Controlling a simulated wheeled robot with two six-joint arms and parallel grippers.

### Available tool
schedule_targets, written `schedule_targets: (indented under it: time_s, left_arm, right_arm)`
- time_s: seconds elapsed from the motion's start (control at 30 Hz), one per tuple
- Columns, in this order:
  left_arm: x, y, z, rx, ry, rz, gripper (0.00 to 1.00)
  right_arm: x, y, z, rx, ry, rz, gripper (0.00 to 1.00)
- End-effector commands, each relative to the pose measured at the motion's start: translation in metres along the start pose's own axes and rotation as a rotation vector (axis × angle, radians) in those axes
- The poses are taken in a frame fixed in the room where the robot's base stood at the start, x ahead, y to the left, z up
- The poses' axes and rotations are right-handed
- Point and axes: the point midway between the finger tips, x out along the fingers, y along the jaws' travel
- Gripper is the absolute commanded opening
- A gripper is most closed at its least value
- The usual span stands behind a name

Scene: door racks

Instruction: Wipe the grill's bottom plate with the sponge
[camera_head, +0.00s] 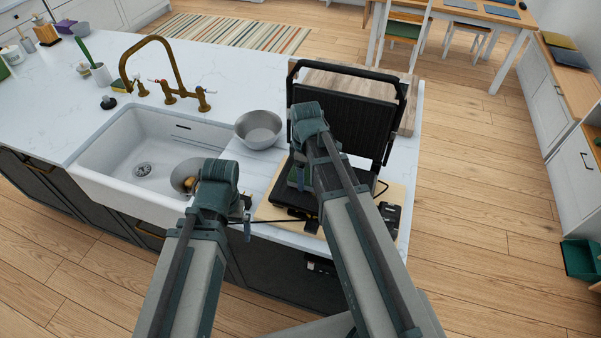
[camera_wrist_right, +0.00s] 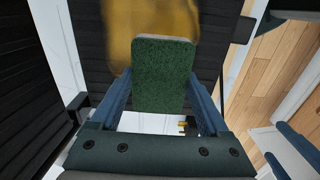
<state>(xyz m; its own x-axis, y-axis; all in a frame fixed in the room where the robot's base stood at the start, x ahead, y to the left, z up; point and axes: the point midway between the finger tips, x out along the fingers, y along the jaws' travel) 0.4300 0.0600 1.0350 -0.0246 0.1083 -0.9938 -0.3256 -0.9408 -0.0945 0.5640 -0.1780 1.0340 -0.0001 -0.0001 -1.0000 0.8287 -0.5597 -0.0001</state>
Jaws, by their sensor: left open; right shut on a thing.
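The black grill (camera_head: 340,108) stands on the counter with its ridged lid raised. Its bottom plate is mostly hidden behind my right arm in the head view. In the right wrist view a dark ridged plate (camera_wrist_right: 222,65) shows, with a blurred yellow-brown patch (camera_wrist_right: 150,22) on it. My right gripper (camera_wrist_right: 163,95) is shut on the green sponge (camera_wrist_right: 163,72), held upright between its blue fingers over the grill. I cannot tell whether the sponge touches the plate. My left gripper (camera_head: 245,222) is open and empty, in front of the counter, left of the grill.
A metal bowl (camera_head: 258,128) stands between the grill and the white sink (camera_head: 115,165). A brass faucet (camera_head: 165,75) rises behind the sink. A wooden board (camera_head: 268,209) lies under the grill's front. The counter (camera_head: 228,70) behind the bowl is clear.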

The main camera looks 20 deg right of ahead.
Motion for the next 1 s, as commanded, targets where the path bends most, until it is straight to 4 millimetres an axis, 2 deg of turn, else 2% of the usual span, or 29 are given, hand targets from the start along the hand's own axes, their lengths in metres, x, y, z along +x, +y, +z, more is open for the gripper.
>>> schedule_targets:
  time_s: [0.2,0.57,1.0]
  left_arm:
    - [-0.001,0.000,0.000,0.000,0.000,0.000,1.00]
    - [-0.001,0.000,0.000,0.000,0.000,0.000,1.00]
    - [0.002,0.000,0.000,0.000,0.000,0.000,1.00]
  right_arm:
    - [-0.001,-0.001,0.019,0.001,0.000,0.000,0.35]
    - [-0.001,0.000,0.027,0.001,0.000,0.000,0.35]
    - [0.002,-0.001,0.060,0.002,-0.001,0.000,0.35]
